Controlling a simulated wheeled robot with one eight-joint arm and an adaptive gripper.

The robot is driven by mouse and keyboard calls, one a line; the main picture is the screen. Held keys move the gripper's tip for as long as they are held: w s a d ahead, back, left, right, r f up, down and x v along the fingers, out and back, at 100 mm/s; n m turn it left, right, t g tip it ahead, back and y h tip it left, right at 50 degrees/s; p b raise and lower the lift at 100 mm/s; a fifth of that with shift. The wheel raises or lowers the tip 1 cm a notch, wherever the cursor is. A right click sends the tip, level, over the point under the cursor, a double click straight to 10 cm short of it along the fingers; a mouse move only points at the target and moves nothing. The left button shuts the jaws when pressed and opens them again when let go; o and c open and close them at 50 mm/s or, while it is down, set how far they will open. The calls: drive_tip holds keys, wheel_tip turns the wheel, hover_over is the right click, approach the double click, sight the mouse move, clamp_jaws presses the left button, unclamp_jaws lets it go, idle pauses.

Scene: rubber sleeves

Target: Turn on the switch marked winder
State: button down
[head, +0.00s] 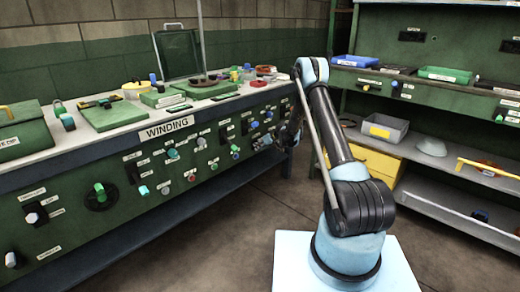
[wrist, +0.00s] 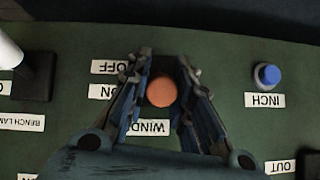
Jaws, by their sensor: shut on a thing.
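An orange round knob (wrist: 161,91) stands on the green panel (wrist: 225,60), between the two fingers of my gripper (wrist: 164,72) in the wrist view. My gripper is shut on this knob. The label below it, reading "WIND…" (wrist: 146,128) upside down, is partly hidden by a finger. Plates reading "OFF" (wrist: 112,67) and "ON" (wrist: 108,91) lie beside the knob. In the head view my gripper (head: 268,141) is at the front of the bench marked WINDING (head: 166,128). The knob is hard to make out there.
A blue button marked INCH (wrist: 267,75) is right of my gripper in the wrist view. A black switch with a white lever (wrist: 12,52) is at left. The bench top (head: 120,132) holds several boxes and parts. A shelf unit (head: 440,170) stands at right; the floor between is clear.

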drive_tip(key=c, duration=1.4)
unclamp_jaws()
drive_tip(key=shift+a, duration=0.1)
drive_tip(key=v, duration=1.2)
